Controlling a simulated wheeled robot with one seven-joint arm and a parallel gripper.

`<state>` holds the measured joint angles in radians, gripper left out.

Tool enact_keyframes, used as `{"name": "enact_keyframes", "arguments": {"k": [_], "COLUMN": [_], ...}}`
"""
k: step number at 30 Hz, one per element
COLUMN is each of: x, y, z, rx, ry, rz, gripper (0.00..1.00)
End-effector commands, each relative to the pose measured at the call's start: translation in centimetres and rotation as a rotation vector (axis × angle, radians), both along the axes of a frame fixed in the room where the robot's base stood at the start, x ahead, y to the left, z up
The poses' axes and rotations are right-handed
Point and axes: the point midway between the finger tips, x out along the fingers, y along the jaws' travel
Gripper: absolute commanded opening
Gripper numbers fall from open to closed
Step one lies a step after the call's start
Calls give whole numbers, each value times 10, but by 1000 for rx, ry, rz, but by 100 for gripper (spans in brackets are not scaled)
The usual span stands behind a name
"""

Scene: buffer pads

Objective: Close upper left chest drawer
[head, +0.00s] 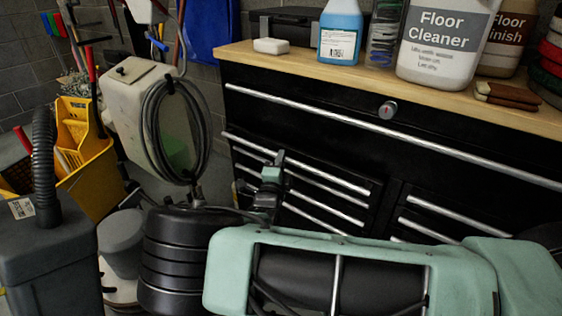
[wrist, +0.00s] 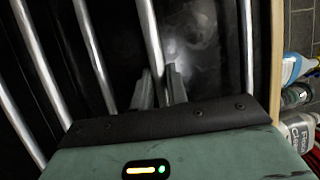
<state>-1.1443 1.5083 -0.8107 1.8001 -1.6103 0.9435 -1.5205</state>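The black tool chest (head: 330,115) stands at the right in the head view. Its left column has several drawers with long silver handles; the upper left drawer (head: 340,171) is the top one, below the wide full-width drawer. How far it stands out is hard to tell. My gripper (head: 279,159) is in front of this left column, close to the upper handles. In the wrist view, my gripper's two dark fingers (wrist: 160,75) are close together with a narrow gap. A silver handle (wrist: 151,35) runs toward that gap; whether they grip it is unclear.
The wooden top (head: 300,66) holds a blue bottle (head: 340,35), a Floor Cleaner jug (head: 440,50) and a white soap-like block (head: 271,46). A yellow mop bucket (head: 85,150) and a beige tank with a coiled hose (head: 135,95) stand at the left.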

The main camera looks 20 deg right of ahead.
Motion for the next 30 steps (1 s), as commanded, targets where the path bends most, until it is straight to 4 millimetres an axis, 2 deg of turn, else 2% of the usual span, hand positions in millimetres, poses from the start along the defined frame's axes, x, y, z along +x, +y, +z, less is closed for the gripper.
{"name": "enact_keyframes", "arguments": {"k": [5, 13, 22, 23, 24, 25, 30], "x": [2, 26, 28, 28, 28, 28, 28], "y": [-3, -37, -40, -40, -40, -40, -39], "z": [0, 1, 0, 0, 0, 0, 0], "rx": [0, -1, 0, 0, 0, 0, 1], "ry": [1, 1, 2, 2, 2, 1, 1], "rz": [-1, -3, -2, -2, -2, -2, -1], "gripper": [0, 0, 0, 23, 35, 37, 37]}}
